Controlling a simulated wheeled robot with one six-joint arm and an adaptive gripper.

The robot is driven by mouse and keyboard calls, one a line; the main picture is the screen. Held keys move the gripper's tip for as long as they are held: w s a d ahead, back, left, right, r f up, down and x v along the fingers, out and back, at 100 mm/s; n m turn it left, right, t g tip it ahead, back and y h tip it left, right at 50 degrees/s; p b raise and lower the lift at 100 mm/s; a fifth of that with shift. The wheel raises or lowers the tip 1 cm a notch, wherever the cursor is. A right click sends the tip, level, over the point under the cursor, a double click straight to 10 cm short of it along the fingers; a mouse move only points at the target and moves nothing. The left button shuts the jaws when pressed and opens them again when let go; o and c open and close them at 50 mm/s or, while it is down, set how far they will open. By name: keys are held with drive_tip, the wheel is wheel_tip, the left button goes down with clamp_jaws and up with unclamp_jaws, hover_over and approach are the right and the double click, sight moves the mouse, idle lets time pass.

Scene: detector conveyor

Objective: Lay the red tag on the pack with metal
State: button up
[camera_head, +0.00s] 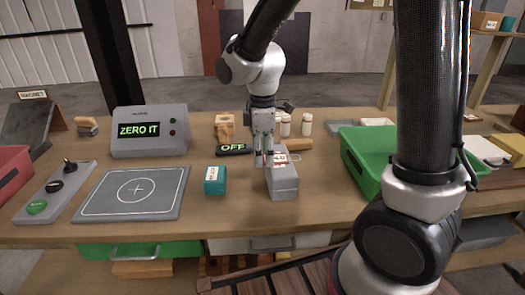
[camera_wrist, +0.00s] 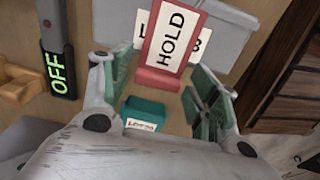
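The red tag (camera_wrist: 158,78) has a white face reading HOLD. In the wrist view it rests over the grey pack (camera_wrist: 217,35), covering part of that pack's white LOT label. In the head view the grey pack (camera_head: 284,186) stands right of the teal pack (camera_head: 215,181), which also shows in the wrist view (camera_wrist: 145,109). Nothing visible marks which pack holds metal.
A dark wand (camera_head: 233,150) reads OFF behind the packs. Small white bottles (camera_head: 306,125) stand behind my gripper. A green bin (camera_head: 369,178) stands right of the grey pack.

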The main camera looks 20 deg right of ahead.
drive_tip(key=shift+r, duration=0.1)
wheel_tip(320, 180, up, 12)
drive_tip(key=s+d+r+m+t, duration=0.3)
drive_tip(key=s+d+m+t, duration=0.1)
drive_tip(key=s+d+m, duration=1.1)
drive_tip(key=s+d, duration=0.2)
drive_tip(key=d, duration=0.1)
drive_tip(key=shift+d+m, duration=0.3)
drive_tip(key=shift+m, duration=0.1)
idle(0.5)
